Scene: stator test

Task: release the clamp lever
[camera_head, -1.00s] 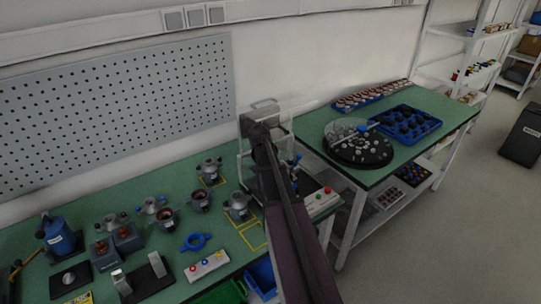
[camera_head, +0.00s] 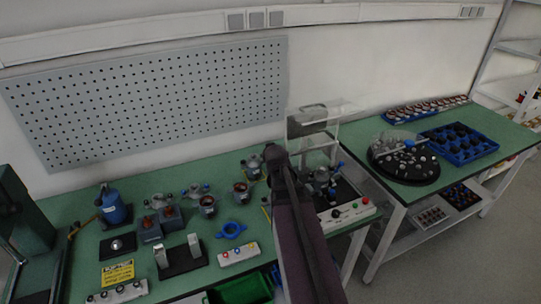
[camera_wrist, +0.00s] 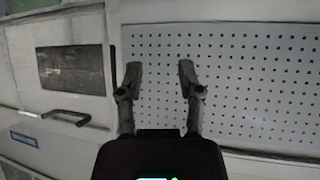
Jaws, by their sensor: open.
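The test station (camera_head: 345,211) stands at the right end of the green bench, with a clear guard and a row of coloured buttons. A metal part (camera_head: 322,175) sits in it, with blue-ended pieces beside it. One blue piece (camera_head: 340,165) looks like the clamp lever, but it is too small to tell its position. My arm crosses just left of the station in the head view, and my gripper is not clear there. In the wrist view my gripper (camera_wrist: 160,75) is open and empty, its two fingers apart, facing the pegboard and a grey panel with a handle.
The pegboard (camera_head: 150,100) is on the wall behind the bench. Several metal housings, a blue ring (camera_head: 231,229) and a button box (camera_head: 239,253) lie left of my arm. A second table (camera_head: 400,190) to the right holds a round black tray and a blue tray (camera_head: 460,152).

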